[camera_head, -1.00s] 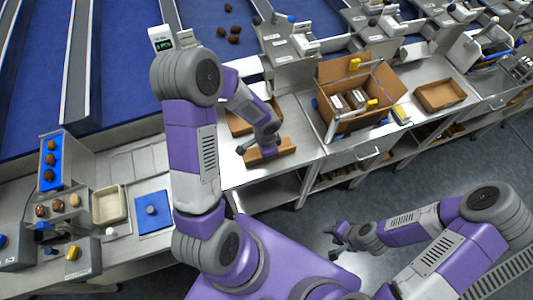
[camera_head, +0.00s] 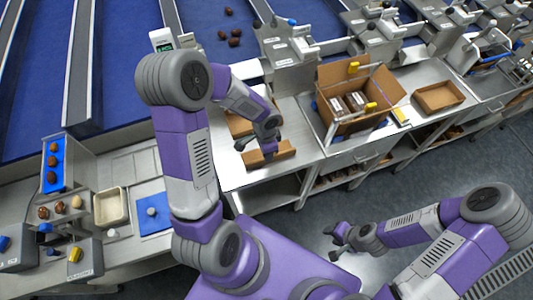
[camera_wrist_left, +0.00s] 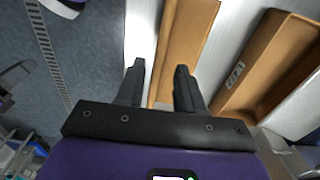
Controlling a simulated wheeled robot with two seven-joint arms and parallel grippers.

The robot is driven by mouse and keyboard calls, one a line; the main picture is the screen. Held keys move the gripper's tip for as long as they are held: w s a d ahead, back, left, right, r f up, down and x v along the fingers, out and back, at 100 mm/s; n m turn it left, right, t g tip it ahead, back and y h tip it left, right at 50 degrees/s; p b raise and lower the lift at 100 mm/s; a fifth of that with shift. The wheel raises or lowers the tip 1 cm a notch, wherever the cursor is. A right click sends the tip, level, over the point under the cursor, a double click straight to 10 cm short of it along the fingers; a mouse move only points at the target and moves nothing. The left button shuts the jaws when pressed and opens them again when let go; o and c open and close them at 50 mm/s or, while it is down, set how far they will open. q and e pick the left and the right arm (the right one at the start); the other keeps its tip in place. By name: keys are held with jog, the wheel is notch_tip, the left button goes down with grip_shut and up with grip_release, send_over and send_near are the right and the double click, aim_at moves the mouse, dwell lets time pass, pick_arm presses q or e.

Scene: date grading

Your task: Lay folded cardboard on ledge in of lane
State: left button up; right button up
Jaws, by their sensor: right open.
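The folded cardboard (camera_head: 284,153) is a brown piece lying on the steel bench top near its front edge. My left gripper (camera_head: 255,148) is just above its left part and hides some of it. In the left wrist view the cardboard (camera_wrist_left: 187,50) runs away beyond my left gripper (camera_wrist_left: 160,72), whose two fingers are apart with nothing clasped between them. The right finger overlaps the cardboard in view; contact cannot be told. My right gripper (camera_head: 340,238) is open and empty, low over the floor. I cannot tell which surface is the ledge.
A brown cardboard tray (camera_head: 237,126) lies behind the folded piece; it also shows in the left wrist view (camera_wrist_left: 230,98). An open carton (camera_head: 340,124) with packs inside and another tray (camera_head: 439,96) stand to the right. A beige tray (camera_head: 111,207) and blue mat (camera_head: 153,226) are left.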

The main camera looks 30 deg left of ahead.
pick_arm(q)
notch_tip(320, 180, up, 8)
jog(key=f+p, duration=0.1)
jog(key=s+d+f+n+h, duration=0.2)
jog(key=s+d+f+n, duration=0.3)
jog(key=f, duration=0.4)
jog(key=s+d+f+n+h, duration=0.2)
jog(key=s+d+f+n, duration=0.4)
jog(key=d+f, duration=0.2)
notch_tip(320, 180, down, 2)
jog(key=shift+f, duration=0.1)
notch_tip(320, 180, down, 7)
jog(key=b, duration=0.6)
jog(key=shift+b, duration=0.4)
jog(key=shift+w, duration=0.1)
